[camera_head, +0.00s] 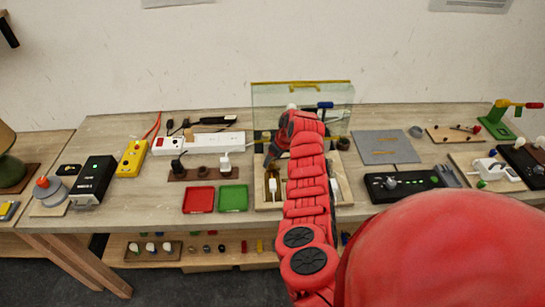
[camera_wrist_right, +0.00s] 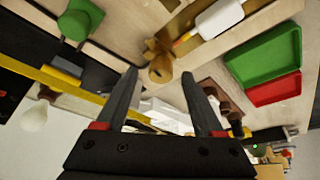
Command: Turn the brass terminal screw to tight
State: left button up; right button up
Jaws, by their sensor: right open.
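In the right wrist view a brass terminal screw (camera_wrist_right: 160,68) with a rounded head stands on the light wooden board, just beyond my fingertips and roughly between them. My right gripper (camera_wrist_right: 160,80) is open, with dark fingers apart on either side of the view's middle and nothing seen between them. My red arm hides much of that board, and the screw is too small to tell there. My left gripper is not in view.
A white block (camera_wrist_right: 220,18) lies close to the screw. A green tray (camera_head: 233,198) and a red tray (camera_head: 199,199) sit to the left of the board. A glass panel (camera_head: 270,100) with a yellow top edge stands behind. A green block (camera_wrist_right: 75,25) is also near.

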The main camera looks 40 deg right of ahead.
jog(key=shift+w+a+f, duration=0.1)
jog(key=shift+f, duration=0.35)
jog(key=shift+c, duration=0.2)
grip_shut()
